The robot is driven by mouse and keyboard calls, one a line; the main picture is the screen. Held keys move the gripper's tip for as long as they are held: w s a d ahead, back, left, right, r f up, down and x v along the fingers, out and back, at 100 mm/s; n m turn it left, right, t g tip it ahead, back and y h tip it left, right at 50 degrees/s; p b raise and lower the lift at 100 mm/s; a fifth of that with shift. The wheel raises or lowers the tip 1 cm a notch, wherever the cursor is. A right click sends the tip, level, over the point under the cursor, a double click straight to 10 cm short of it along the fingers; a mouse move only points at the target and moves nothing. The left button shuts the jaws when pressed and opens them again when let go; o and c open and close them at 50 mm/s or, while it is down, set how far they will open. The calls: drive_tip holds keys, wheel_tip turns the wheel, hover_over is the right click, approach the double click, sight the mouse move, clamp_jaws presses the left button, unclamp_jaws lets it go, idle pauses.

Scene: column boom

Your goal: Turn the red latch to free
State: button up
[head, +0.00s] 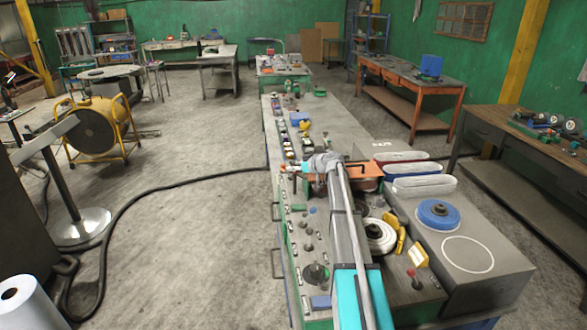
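My arm reaches forward over the long bench from the bottom of the head view, a pale link above a turquoise section. My gripper (296,168) is at the far end of this arm, small and partly merged with the wrist; its fingers cannot be made out. An orange-red flat piece (362,173) lies on the bench just right of the arm's end. A small lever with a red knob (411,272) stands nearer, right of the arm. I cannot tell which red part is the latch, or its position.
The long bench (335,112) carries several small parts along its left side. A grey block (480,238) with a blue disc (438,214) stands at right. A white roll (380,237) and yellow pieces (402,238) lie beside the arm. Open floor is left, crossed by a black hose (180,190).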

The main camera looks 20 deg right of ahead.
drive_tip(key=c, duration=0.4)
drive_tip(key=shift+m+h, duration=0.3)
drive_tip(key=shift+m, duration=0.1)
drive_tip(key=shift+s+a+m+t+h, duration=0.1)
drive_tip(key=shift+m+t+h, duration=0.5)
drive_tip(key=shift+m+h, duration=0.25)
drive_tip(key=shift+m+t+h, duration=0.4)
drive_tip(key=shift+m+h, duration=1.35)
drive_tip(key=shift+h, duration=0.5)
drive_tip(key=shift+m+h, duration=0.6)
drive_tip(key=o, duration=1.2)
drive_tip(key=shift+c, duration=0.2)
